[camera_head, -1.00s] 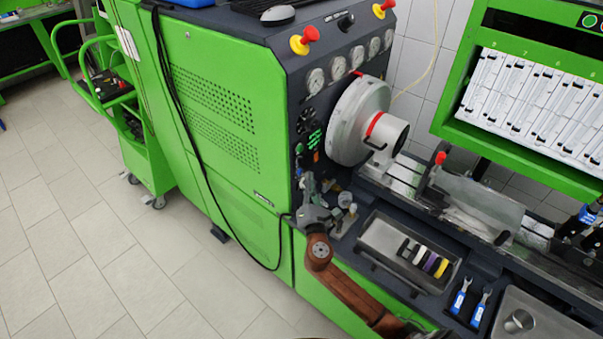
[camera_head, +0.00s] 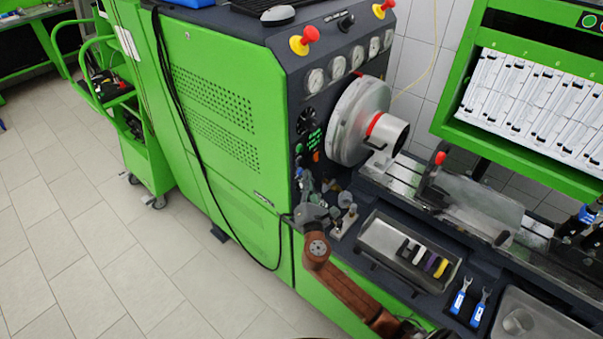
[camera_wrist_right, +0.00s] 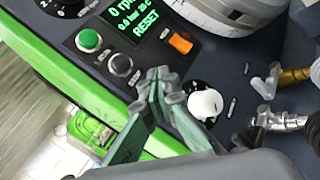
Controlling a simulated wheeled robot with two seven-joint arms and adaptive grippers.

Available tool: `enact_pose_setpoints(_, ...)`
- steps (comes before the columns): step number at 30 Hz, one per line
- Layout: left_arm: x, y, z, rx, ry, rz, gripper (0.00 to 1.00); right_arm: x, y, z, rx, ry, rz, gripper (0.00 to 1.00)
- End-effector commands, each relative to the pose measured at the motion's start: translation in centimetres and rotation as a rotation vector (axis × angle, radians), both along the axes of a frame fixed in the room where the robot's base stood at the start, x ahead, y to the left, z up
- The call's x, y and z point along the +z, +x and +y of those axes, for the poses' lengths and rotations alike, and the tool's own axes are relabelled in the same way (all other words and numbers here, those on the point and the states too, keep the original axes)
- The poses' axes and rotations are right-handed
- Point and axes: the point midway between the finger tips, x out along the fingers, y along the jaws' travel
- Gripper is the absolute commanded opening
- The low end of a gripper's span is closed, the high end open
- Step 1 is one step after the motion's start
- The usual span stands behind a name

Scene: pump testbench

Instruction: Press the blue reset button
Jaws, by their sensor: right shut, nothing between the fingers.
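My right gripper (camera_head: 306,184) is shut and empty at the lower part of the dark control panel (camera_head: 292,100). In the right wrist view its fingertips (camera_wrist_right: 158,82) point at the panel below the lit display (camera_wrist_right: 137,18), which shows the word RESET. A green button (camera_wrist_right: 89,40) is left of the fingertips, and an orange switch (camera_wrist_right: 181,43) is above and right of them. A white-capped knob (camera_wrist_right: 205,104) is right of the fingers. I cannot make out the blue reset button; the fingers cover part of the panel. Whether the fingertips touch the panel is unclear. My left gripper is not in view.
Red-capped emergency stops (camera_head: 304,40) and gauges sit higher on the panel. A large grey chuck (camera_head: 357,120) juts out on the right. Fittings (camera_wrist_right: 285,119) stand close on the right in the wrist view. A metal tray (camera_head: 385,238) lies on the bench below.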

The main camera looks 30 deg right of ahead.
Motion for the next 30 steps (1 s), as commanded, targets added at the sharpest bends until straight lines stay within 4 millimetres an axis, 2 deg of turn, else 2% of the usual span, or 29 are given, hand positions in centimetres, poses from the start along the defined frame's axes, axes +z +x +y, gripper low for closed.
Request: enact_pose_setpoints(30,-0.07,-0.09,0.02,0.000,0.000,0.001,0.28,0.02,1.00,0.43,0.001,0.000,-0.001,0.00)
